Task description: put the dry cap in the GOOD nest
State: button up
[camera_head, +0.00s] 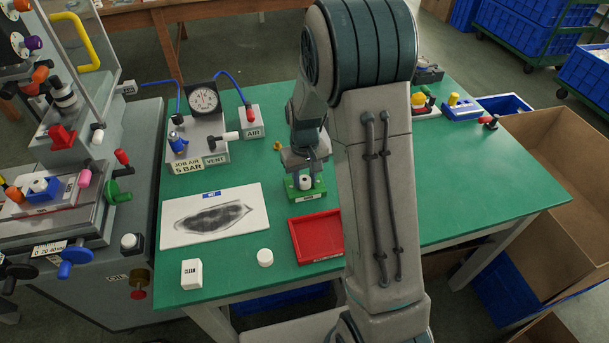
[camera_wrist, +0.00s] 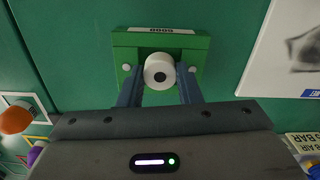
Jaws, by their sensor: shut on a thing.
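The GOOD nest is a green block (camera_head: 300,195) on the green table. It also shows in the wrist view (camera_wrist: 128,56), with its label upside down. The dry cap (camera_wrist: 160,71) is white and round with a dark centre mark. It also shows in the head view (camera_head: 306,183), at the nest. My gripper (camera_wrist: 160,76) is shut on the cap, one finger on each side. The cap lies over the middle of the nest in the wrist view. I cannot tell whether it rests on the nest's floor or is held slightly above.
A WET-marked white plate (camera_head: 180,236) with a dark smear lies left of the nest. A red tray (camera_head: 295,241), another white cap (camera_head: 265,257) and a white block (camera_head: 191,274) are nearer the front. The air gauge box (camera_head: 205,130) stands behind, left. My arm hides some of the table.

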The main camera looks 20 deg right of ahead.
aim_at(305, 180)
jog(key=o, duration=1)
jog(key=shift+f, duration=0.15)
notch_tip(305, 180, up, 13)
jog(key=p, duration=0.2)
jog(key=s+r+t, duration=0.1)
jog(key=s+r, duration=0.1)
jog(key=s, duration=0.8)
jog(key=s+r+m+t, duration=0.1)
jog(key=s+r, duration=0.2)
jog(key=s, duration=0.7)
jog(key=shift+s+r+m+t, duration=0.3)
jog(key=shift+r, duration=0.05)
jog(key=shift+a, duration=0.1)
